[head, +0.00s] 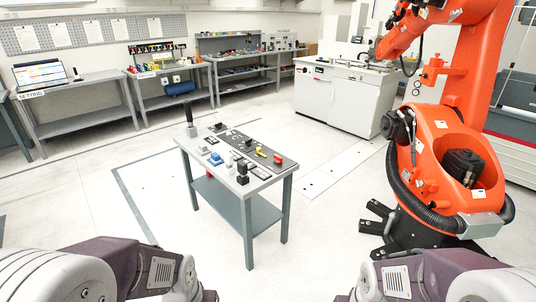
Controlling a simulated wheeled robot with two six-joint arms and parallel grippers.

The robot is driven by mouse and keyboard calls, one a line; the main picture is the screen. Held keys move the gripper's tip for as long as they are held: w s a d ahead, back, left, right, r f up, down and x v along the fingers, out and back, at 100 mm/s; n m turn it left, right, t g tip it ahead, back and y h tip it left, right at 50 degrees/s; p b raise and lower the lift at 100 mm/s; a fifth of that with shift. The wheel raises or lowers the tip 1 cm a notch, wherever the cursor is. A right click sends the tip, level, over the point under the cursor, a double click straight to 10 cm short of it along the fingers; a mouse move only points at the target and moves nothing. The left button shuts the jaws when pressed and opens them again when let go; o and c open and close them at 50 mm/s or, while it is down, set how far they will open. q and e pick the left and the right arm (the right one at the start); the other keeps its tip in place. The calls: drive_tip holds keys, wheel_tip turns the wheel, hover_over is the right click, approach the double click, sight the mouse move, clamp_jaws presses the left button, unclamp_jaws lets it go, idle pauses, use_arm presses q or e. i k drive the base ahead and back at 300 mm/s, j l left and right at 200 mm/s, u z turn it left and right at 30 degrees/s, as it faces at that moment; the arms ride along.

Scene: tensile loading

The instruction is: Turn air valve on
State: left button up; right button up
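I cannot make out an air valve for certain in the head view. A blue cylinder (180,88) lies under the top of the middle back bench, and small fittings on that bench are too small to identify. A small grey table (236,165) in front of me holds several small blocks and parts, among them a red piece (278,158), a yellow piece (261,152) and a blue piece (215,158). Only upper parts of my two arms show at the bottom left and bottom right. Both grippers are outside the picture.
A large orange robot arm (440,150) on a black base stands at the right. A white cabinet (345,100) stands behind the table. Grey benches line the back wall, with a laptop (40,75) on the left bench (80,122). The floor left of the table is clear.

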sight(279, 160)
drive_tip(key=i+l+u, duration=0.2)
drive_tip(key=i+u, duration=0.25)
drive_tip(key=i, duration=0.4)
drive_tip(key=i+l+u, duration=0.45)
drive_tip(key=i, duration=0.35)
drive_tip(key=i+l+u, duration=0.45)
drive_tip(key=i+l, duration=0.3)
drive_tip(key=k+l, duration=0.05)
drive_tip(key=l, duration=0.05)
